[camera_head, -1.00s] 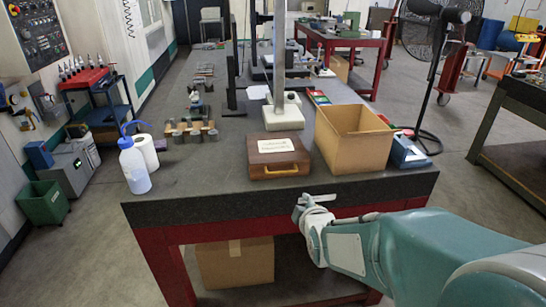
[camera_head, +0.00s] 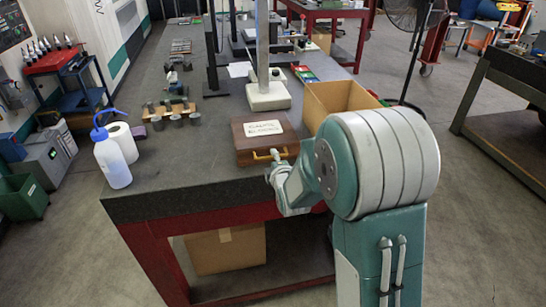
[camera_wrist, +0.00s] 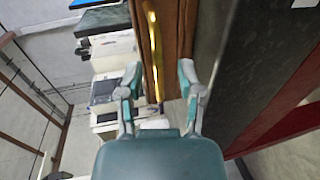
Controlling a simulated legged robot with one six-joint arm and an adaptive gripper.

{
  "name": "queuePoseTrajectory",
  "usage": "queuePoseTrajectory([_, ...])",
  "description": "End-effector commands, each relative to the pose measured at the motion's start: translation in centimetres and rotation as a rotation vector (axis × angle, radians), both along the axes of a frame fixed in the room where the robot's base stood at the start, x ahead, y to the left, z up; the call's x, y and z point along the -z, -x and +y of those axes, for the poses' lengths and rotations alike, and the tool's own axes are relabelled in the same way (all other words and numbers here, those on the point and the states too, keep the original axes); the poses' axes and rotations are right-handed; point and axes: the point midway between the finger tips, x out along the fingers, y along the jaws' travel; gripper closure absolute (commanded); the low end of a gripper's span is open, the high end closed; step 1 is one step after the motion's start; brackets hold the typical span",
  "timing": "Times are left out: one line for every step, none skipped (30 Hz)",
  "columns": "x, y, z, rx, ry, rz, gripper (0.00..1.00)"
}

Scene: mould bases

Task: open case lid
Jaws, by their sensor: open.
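The brown wooden case (camera_head: 247,146) sits shut on the grey table near its front edge, with a white label on its lid. Its yellow handle (camera_head: 265,155) is on the front side facing me. My gripper (camera_head: 277,169) is close in front of the case, at the right end of the handle. In the wrist view my gripper (camera_wrist: 160,72) is open, with the handle (camera_wrist: 153,50) and part of the case (camera_wrist: 174,40) showing between and beyond the fingers. I cannot tell whether a finger touches the handle.
An open cardboard box (camera_head: 318,100) stands right of the case, partly hidden by my arm. A white wash bottle (camera_head: 114,163) and a paper roll (camera_head: 122,141) stand at the left. A white stand base (camera_head: 268,97) is behind the case. Table space left of the case is clear.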

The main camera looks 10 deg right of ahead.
Motion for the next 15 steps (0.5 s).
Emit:
queuePoseTrajectory([0.1, -0.7, 0.0, 0.0, 0.0, 0.0, 0.53])
queuePoseTrajectory([0.2, -1.0, 0.0, 0.0, 0.0, 0.001, 0.53])
queuePoseTrajectory([0.3, -1.3, 0.0, 0.0, 0.0, 0.0, 0.53])
queuePoseTrajectory([0.3, -1.5, 0.0, 0.0, 0.0, 0.0, 0.53])
queuePoseTrajectory([0.3, -1.7, 0.0, 0.0, 0.0, 0.0, 0.53])
queuePoseTrajectory([0.4, -1.8, 0.0, 0.0, -0.001, 0.001, 0.53])
queuePoseTrajectory([0.4, -1.9, 0.0, 0.0, -0.001, 0.001, 0.53])
queuePoseTrajectory([0.4, -2.0, 0.0, 0.0, -0.001, 0.001, 0.53])
queuePoseTrajectory([0.4, -2.0, 0.0, 0.0, -0.001, 0.0, 0.53])
queuePoseTrajectory([0.4, -2.0, 0.0, 0.0, -0.001, 0.0, 0.53])
queuePoseTrajectory([0.4, -2.0, 0.0, 0.0, -0.001, 0.0, 0.53])
queuePoseTrajectory([0.4, -2.0, 0.0, 0.0, -0.001, 0.0, 0.53])
queuePoseTrajectory([0.4, -2.0, 0.0, 0.0, -0.001, 0.0, 0.53])
queuePoseTrajectory([0.4, -2.0, 0.0, 0.0, -0.001, 0.0, 0.53])
queuePoseTrajectory([0.4, -2.0, 0.0, 0.0, -0.001, 0.0, 0.67])
